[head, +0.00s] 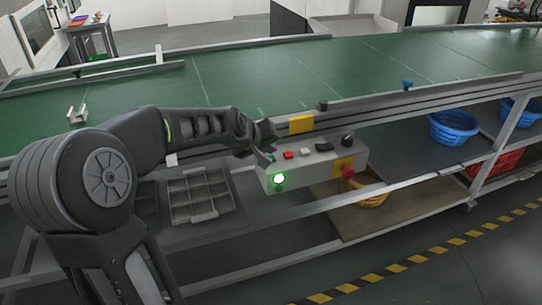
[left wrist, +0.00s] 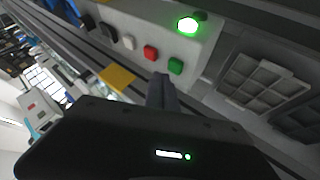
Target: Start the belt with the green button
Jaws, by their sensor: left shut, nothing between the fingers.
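The control box (head: 318,171) is a pale grey box on the front rail of the belt. In the left wrist view its top (left wrist: 130,22) carries a green button (left wrist: 175,66), a red button (left wrist: 150,53), a white button (left wrist: 129,42) and dark controls. A round green lamp (head: 279,179) glows on its front; the lamp also shows in the left wrist view (left wrist: 187,25). My left gripper (head: 264,153) is shut and empty, its fingertips close beside the green button. I cannot tell whether they touch it. In the head view the gripper mostly hides that button.
The green conveyor belt (head: 250,76) runs behind the box. A grey compartment tray (head: 201,194) sits on the shelf left of the box. A red knob (head: 347,172) sticks out at the box's right front. Blue baskets (head: 454,128) and a red basket (head: 497,162) stand farther right.

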